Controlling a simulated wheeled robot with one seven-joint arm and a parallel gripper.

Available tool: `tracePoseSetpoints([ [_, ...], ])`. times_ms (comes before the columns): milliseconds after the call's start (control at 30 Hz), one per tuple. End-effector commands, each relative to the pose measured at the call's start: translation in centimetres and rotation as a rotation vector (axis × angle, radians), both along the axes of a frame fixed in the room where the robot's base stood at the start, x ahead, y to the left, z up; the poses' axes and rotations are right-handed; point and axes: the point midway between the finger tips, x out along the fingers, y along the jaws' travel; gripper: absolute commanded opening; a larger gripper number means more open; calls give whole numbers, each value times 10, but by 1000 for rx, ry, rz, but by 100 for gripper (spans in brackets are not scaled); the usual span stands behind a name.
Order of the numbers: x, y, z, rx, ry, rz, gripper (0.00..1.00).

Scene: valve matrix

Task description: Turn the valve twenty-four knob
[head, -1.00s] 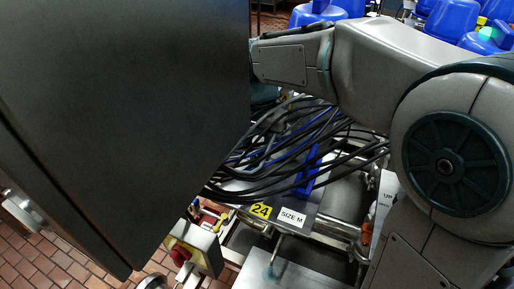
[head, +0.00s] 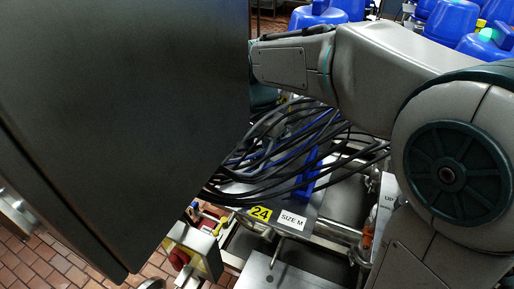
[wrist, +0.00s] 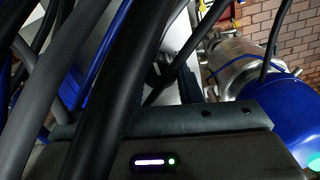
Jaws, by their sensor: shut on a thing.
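The yellow 24 label (head: 260,213) is in the head view beside a white SIZE M label (head: 292,220), on a grey plate under black cables. My gripper (wrist: 168,78) shows in the wrist view, its fingers largely covered by thick cables; its dark body with a lit strip fills the bottom edge. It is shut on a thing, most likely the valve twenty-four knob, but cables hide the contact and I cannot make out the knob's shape. In the head view the large dark panel hides my gripper.
The dark panel (head: 125,120) fills the head view's left. A bundle of black and blue cables (head: 290,150) hangs under my arm. A red knob on a yellow-and-grey box (head: 181,258) is lower left. Blue domed units (head: 318,14) stand behind; one (wrist: 283,112) is at right in the wrist view.

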Motion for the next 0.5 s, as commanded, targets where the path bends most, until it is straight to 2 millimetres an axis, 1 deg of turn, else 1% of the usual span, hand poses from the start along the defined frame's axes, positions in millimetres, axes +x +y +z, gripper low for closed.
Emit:
tracePoseSetpoints([
  [33, 1, 1, 2, 3, -5, 1, 40],
  [67, 1, 1, 2, 3, -5, 1, 48],
  [100, 1, 1, 2, 2, -5, 1, 54],
  [367, 0, 0, 1, 1, -2, 0, 54],
  [500, 1, 0, 10, 2, -5, 0, 54],
])
